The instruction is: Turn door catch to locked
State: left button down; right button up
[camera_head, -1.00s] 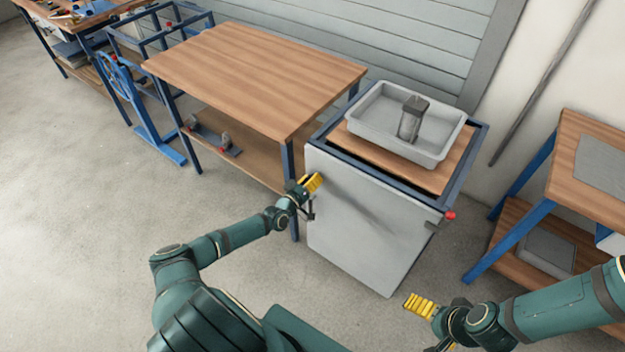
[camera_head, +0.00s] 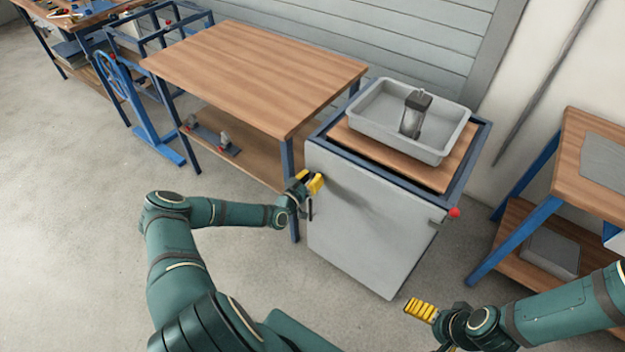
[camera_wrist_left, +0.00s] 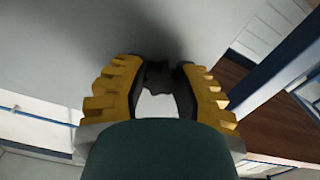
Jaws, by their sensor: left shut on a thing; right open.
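The grey door (camera_head: 365,225) covers the front of the blue-framed cabinet and looks flush or nearly so. My left gripper (camera_head: 314,183) is at the door's upper left edge. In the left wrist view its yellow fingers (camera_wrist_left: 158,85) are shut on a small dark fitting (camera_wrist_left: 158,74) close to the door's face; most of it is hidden. I cannot tell which of these fittings is the catch. My right gripper (camera_head: 420,309) is open and empty, low in front of the door's right side.
A wooden table (camera_head: 255,75) stands close on the left, and a blue-legged bench (camera_head: 535,215) on the right. The floor before the door is clear.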

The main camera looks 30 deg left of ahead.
pick_arm(q)
jog(key=m+b, duration=0.1)
jog(key=m, duration=0.5)
jog(key=shift+m, duration=0.3)
jog(key=m+b, duration=0.1)
jog(key=m, duration=0.4)
jog(key=shift+a+m, duration=0.1)
jog(key=shift+m, duration=0.2)
jog(key=c, duration=0.7)
grip_release()
jog(key=shift+o, duration=0.2)
jog(key=s, duration=1.2)
jog(key=shift+a, duration=0.4)
